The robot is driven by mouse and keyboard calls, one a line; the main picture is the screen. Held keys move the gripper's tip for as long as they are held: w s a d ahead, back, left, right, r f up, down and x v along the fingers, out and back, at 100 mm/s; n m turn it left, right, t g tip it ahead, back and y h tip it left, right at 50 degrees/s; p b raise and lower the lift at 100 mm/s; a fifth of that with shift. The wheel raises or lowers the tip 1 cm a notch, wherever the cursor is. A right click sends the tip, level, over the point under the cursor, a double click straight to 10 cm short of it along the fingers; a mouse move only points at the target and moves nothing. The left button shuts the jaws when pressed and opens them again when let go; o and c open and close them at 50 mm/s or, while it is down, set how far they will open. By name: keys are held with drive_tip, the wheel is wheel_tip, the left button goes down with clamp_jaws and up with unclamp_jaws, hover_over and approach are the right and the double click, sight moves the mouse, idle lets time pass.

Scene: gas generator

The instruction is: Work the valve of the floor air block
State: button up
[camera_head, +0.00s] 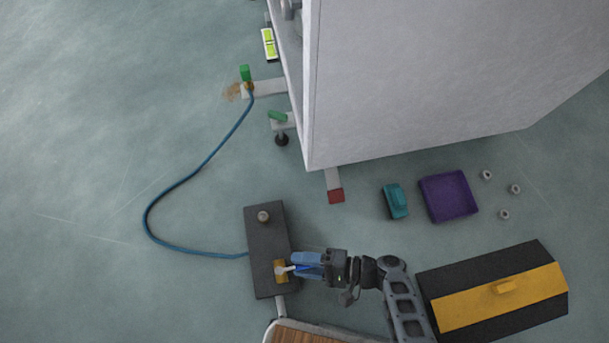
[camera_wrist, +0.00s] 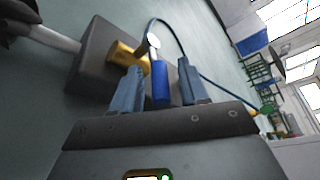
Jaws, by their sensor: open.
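The floor air block (camera_head: 265,235) is a dark grey box on the floor, with a round knob (camera_head: 263,217) on top and a brass valve (camera_head: 280,272) near its lower end. The block also shows at the left in the wrist view (camera_wrist: 100,62), with the brass valve body (camera_wrist: 127,55). The valve's lever has a blue grip (camera_wrist: 160,82) that lies between my fingers. My gripper (camera_head: 300,267) is at the block's right side; its two blue fingers (camera_wrist: 161,88) are open around the grip, with a visible gap on the right. Contact with the left finger is unclear.
A blue hose (camera_head: 180,180) curves from the block to a green-handled fitting (camera_head: 246,78). A large grey cabinet (camera_head: 420,80) stands above. The floor at left is clear.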

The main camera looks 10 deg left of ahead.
drive_tip(key=shift+c, duration=0.2)
clamp_jaws()
idle(0.4)
